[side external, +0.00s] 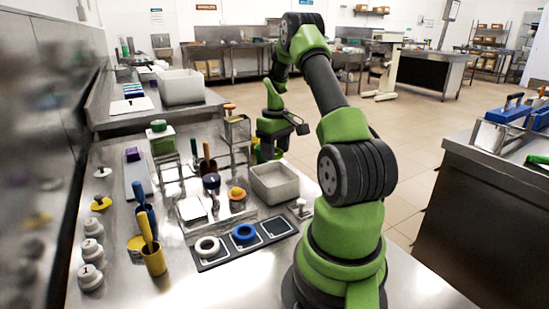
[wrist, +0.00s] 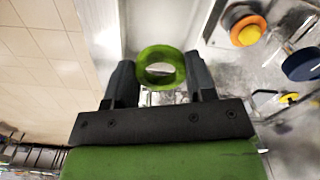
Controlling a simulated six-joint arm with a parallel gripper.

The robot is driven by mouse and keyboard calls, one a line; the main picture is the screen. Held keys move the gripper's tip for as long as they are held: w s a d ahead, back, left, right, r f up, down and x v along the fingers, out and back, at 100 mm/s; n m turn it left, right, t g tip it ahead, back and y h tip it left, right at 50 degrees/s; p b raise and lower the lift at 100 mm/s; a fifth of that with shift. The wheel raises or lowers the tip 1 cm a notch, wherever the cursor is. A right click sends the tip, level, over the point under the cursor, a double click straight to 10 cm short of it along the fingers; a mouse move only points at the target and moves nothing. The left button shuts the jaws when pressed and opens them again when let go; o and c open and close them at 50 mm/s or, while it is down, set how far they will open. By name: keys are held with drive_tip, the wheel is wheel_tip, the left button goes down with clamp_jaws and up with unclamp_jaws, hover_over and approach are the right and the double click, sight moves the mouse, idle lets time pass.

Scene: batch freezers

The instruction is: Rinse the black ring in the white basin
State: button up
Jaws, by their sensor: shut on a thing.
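The white basin (side external: 275,186) stands on the steel counter in the side external view, with its open top showing. Its pale wall also shows behind the fingers in the wrist view (wrist: 167,25). My gripper (wrist: 160,78) is shut on a ring (wrist: 161,53), which looks green, not black. The ring sits upright between the two dark fingers. In the side view my wrist is above and behind the basin, and the fingertips are hard to make out. I cannot tell the ring's exact height over the basin. No black ring is clearly visible.
A dark tray (side external: 217,264) in front of the basin holds a white ring (side external: 207,247) and a blue ring (side external: 244,233); its right-hand slot looks empty. An orange-topped container (side external: 237,196) stands left of the basin. Scoops in a yellow cup (side external: 154,262) stand farther left.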

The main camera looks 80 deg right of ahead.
drive_tip(key=shift+d+f, duration=0.15)
drive_tip(key=shift+f, duration=5)
wheel_tip(320, 180, up, 8)
idle(0.7)
wheel_tip(320, 180, up, 4)
idle(0.5)
